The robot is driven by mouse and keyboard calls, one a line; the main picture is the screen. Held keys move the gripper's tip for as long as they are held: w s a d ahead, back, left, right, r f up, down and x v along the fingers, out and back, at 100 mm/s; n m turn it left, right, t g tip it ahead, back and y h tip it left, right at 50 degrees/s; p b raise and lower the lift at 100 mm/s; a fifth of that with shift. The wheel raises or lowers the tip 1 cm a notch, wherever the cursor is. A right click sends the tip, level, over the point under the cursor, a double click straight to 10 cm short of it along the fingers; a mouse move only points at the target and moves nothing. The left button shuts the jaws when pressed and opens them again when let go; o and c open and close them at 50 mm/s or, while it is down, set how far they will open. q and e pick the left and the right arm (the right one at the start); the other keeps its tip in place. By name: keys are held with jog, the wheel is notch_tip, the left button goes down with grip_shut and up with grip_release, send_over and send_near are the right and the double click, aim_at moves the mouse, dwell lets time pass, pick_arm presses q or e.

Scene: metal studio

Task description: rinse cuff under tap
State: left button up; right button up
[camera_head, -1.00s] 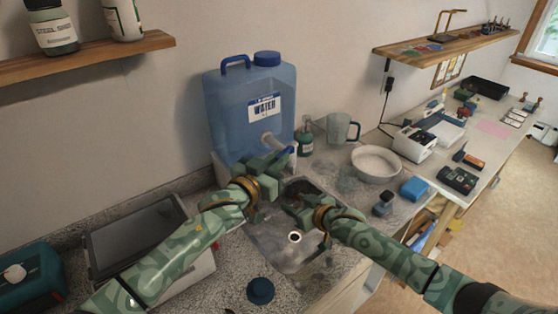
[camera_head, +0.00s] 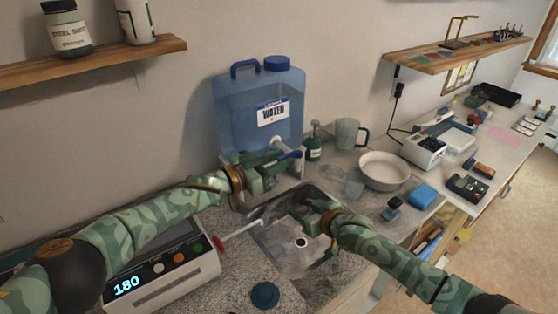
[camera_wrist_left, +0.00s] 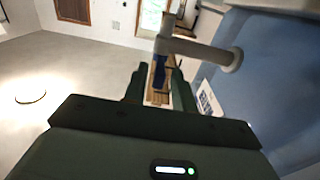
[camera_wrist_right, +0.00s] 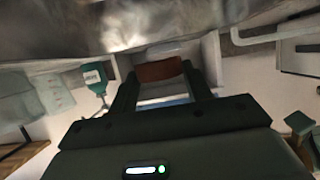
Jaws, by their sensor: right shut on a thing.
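The cuff (camera_wrist_right: 160,69) is a reddish-brown piece between the fingertips of my right gripper (camera_wrist_right: 162,88) in the right wrist view. In the head view my right gripper (camera_head: 306,212) is low over the sink (camera_head: 285,262), shut on the cuff, which it mostly hides. The tap (camera_head: 279,146) juts from the blue water container (camera_head: 235,105), with a blue lever (camera_head: 290,155). My left gripper (camera_head: 280,166) is at the tap. In the left wrist view its fingers (camera_wrist_left: 160,90) are apart, with the blue lever (camera_wrist_left: 159,73) between or just beyond them. I cannot see running water.
A white heated unit (camera_head: 165,275) reading 180 stands left of the sink. A dark blue knob-like object (camera_head: 265,294) lies in front.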

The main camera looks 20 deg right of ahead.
pick_arm(q)
jog(key=shift+a, duration=0.1)
jog(key=v, duration=1.2)
